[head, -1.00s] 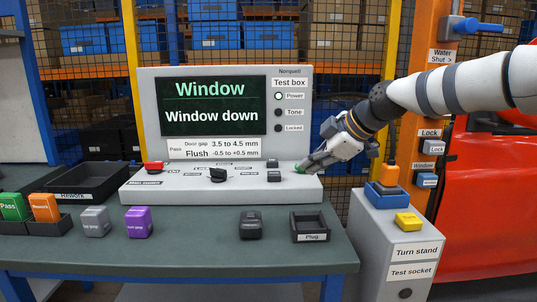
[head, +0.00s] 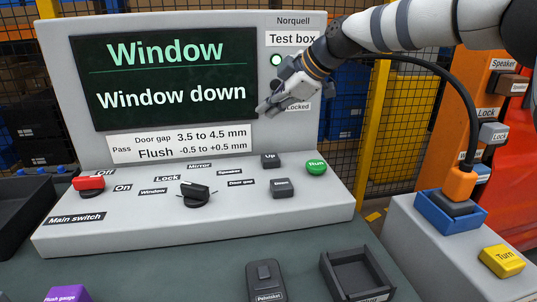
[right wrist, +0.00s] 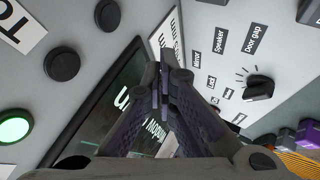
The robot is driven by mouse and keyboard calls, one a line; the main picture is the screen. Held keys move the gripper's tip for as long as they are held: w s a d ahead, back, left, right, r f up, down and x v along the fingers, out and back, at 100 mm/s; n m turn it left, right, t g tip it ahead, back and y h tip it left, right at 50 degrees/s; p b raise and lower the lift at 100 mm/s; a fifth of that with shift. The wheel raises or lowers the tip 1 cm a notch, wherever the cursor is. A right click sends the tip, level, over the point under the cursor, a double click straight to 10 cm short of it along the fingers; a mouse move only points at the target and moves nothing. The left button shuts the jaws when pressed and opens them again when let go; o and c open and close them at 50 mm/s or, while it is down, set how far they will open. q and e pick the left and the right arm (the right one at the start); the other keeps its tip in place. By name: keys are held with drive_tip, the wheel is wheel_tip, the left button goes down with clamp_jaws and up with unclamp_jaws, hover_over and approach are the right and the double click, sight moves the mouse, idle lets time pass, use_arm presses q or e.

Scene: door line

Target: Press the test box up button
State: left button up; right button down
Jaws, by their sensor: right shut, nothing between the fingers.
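The test box (head: 215,222) stands on the bench. Its screen (head: 165,75) reads "Window" and "Window down". The dark up button (head: 270,160), labelled "Up", is on the sloped panel, behind the dark down button (head: 282,188) and left of the green Run button (head: 316,167). My right gripper (head: 264,108) is shut and empty, in front of the box's upright face, above the up button and apart from it. In the right wrist view, the shut fingertips (right wrist: 162,75) point toward the panel; the up button does not show there. My left gripper is not in view.
A selector knob (head: 196,193) and a red main switch (head: 89,183) are on the panel. A black tray (head: 357,277) and a dark device (head: 265,281) lie on the bench in front. A cable runs from an orange plug (head: 461,183) at the right, under my right arm.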

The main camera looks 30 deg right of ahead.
sight(269, 158)
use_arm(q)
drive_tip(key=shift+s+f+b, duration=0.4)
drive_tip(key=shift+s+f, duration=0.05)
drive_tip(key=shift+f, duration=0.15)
use_arm(e)
drive_tip(key=f, duration=0.9)
drive_tip(key=shift+w, duration=0.2)
idle(0.6)
drive_tip(key=shift+f, duration=0.4)
